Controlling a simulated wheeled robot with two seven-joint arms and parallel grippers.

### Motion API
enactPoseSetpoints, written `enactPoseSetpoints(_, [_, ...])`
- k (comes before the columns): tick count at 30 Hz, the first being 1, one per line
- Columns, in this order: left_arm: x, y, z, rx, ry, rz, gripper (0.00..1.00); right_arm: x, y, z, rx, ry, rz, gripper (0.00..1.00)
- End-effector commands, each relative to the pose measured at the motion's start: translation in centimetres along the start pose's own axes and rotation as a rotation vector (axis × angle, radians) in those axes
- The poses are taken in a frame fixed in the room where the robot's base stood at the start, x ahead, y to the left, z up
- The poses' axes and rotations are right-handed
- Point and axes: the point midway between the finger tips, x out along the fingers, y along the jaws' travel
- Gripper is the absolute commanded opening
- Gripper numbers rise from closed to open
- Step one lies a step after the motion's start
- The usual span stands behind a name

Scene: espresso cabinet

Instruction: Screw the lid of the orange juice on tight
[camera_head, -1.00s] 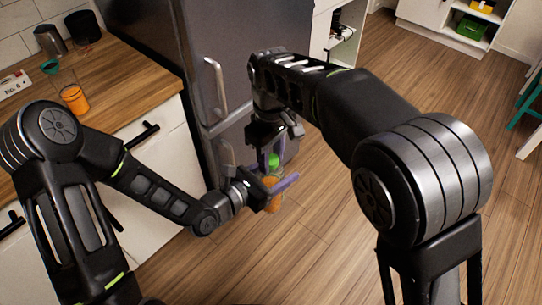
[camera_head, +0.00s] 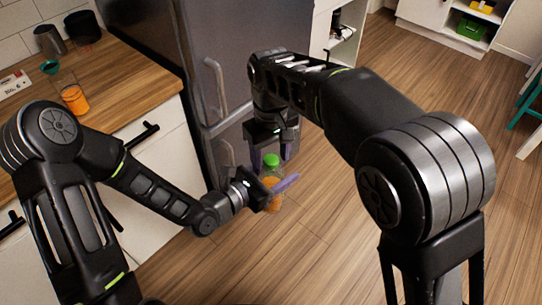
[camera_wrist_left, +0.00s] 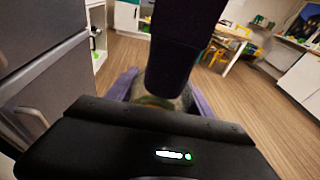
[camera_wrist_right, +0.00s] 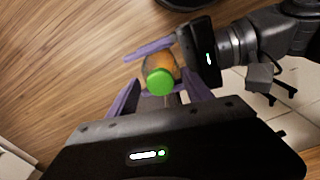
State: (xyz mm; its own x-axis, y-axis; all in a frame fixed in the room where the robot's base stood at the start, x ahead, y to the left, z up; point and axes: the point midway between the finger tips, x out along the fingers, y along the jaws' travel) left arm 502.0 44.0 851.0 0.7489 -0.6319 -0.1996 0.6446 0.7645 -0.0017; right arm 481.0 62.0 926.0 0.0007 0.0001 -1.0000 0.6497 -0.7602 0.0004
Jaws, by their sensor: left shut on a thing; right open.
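The orange juice bottle (camera_head: 269,186) is clear with orange juice inside and has a green lid (camera_head: 271,160) on its top. My left gripper (camera_head: 272,188) is shut on the bottle's body and holds it in the air in front of the fridge. My right gripper (camera_head: 270,155) points down from above, its purple fingers apart on either side of the lid. In the right wrist view the green lid (camera_wrist_right: 160,81) lies between the open fingers, apart from both. Whether the lid is fully seated cannot be told. In the left wrist view the bottle is mostly hidden.
The grey fridge (camera_head: 200,70) stands close behind the bottle. A wooden counter (camera_head: 120,75) at left holds a glass of orange juice (camera_head: 75,98), a teal cup (camera_head: 50,67) and dark containers. Open wooden floor (camera_head: 400,80) lies to the right.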

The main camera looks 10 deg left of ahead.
Motion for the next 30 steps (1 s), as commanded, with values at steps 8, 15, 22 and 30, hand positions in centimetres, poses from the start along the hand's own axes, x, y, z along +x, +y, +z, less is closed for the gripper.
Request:
enactPoseSetpoints(8, [0.0, 0.0, 0.1, 0.001, -0.003, 0.0, 0.0, -0.4, 0.0, 0.0, -0.001, 0.0, -0.001, 0.58])
enactPoseSetpoints(15, [0.0, 0.0, 0.1, 0.001, -0.003, 0.0, 0.0, -3.3, 0.0, -0.1, -0.001, 0.003, -0.001, 0.58])
enactPoseSetpoints(22, [0.0, 0.0, 0.1, 0.001, -0.003, 0.0, 0.0, -6.6, 0.0, -0.1, 0.0, 0.002, -0.001, 0.58])
enactPoseSetpoints(30, [0.0, 0.0, 0.1, 0.001, -0.003, 0.0, 0.0, -7.5, 0.0, 0.0, 0.0, -0.001, 0.0, 0.58])
